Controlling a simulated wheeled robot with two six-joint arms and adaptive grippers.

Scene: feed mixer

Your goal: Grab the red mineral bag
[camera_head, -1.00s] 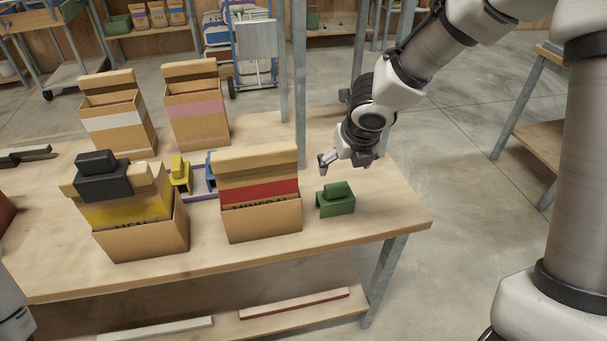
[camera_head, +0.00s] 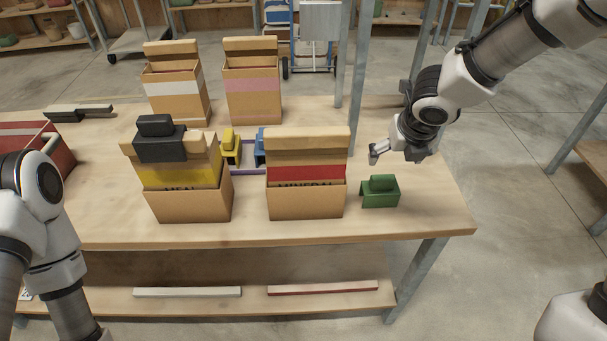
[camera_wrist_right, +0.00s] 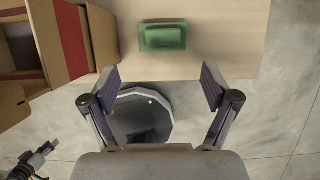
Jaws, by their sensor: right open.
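The red mineral bag (camera_head: 306,173) is a tan bag with a red band and a folded top. It stands upright in an open cardboard box (camera_head: 306,203) near the table's front edge. In the right wrist view its red band (camera_wrist_right: 70,40) shows at the upper left. My right gripper (camera_head: 378,153) is open and empty, to the right of the bag and apart from it. In the right wrist view the two spread fingers (camera_wrist_right: 160,82) have nothing between them. My left arm comes in at the left edge; its gripper is not seen.
A green clip-like block (camera_head: 380,191) sits just right of the bag. A yellow-banded bag (camera_head: 180,174) with a black block (camera_head: 160,140) on top stands left. White-banded (camera_head: 175,88) and pink-banded (camera_head: 252,84) bags stand behind. A metal post (camera_head: 359,80) rises behind the bag.

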